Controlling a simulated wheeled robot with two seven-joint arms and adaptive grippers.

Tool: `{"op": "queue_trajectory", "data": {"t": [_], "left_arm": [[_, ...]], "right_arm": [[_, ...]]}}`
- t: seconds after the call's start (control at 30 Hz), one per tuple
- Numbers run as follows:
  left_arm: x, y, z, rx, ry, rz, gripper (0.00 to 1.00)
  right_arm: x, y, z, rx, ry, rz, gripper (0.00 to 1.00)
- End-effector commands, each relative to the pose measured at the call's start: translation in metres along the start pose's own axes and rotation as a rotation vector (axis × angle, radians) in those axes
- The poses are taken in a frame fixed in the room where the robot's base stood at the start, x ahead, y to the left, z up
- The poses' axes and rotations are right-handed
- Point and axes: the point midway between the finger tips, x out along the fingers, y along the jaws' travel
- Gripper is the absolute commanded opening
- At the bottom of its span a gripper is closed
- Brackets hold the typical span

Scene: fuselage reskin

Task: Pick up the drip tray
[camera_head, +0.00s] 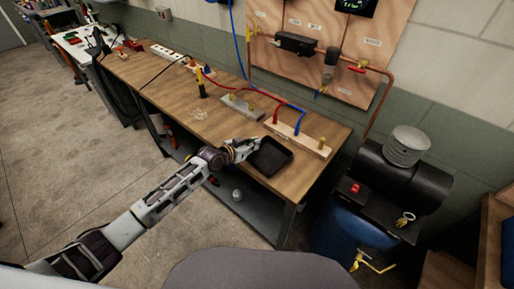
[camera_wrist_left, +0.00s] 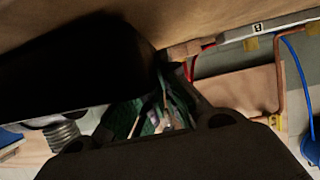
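The drip tray (camera_head: 271,157) is a shallow black square tray near the front right of the wooden workbench. My left gripper (camera_head: 250,147) is at the tray's left rim, seemingly touching or very close to it. In the left wrist view a large black shape, which looks like the tray (camera_wrist_left: 75,75), fills the upper left close to the camera. The dark finger parts show low in that view, partly in shadow. Whether the fingers are closed on the rim is hidden. My right gripper is in neither view.
On the workbench (camera_head: 185,110), a wooden block (camera_head: 305,143) with red and blue hoses stands just behind the tray. A grey metal block (camera_head: 240,106) and a yellow-handled tool (camera_head: 200,85) lie farther left. A black compressor tank (camera_head: 405,180) stands beyond the bench's right end.

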Motion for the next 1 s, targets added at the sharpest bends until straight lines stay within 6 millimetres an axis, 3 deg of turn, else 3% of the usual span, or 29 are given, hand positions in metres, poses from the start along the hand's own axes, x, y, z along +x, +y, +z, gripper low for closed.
{"op": "queue_trajectory", "data": {"t": [0.63,1.0], "left_arm": [[-0.031,-0.001,-0.076,0.003,0.002,-0.001,0.0],[-0.037,0.0,-0.088,0.0,0.001,-0.001,0.0]], "right_arm": [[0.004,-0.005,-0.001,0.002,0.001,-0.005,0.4],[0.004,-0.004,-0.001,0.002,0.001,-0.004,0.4]]}}
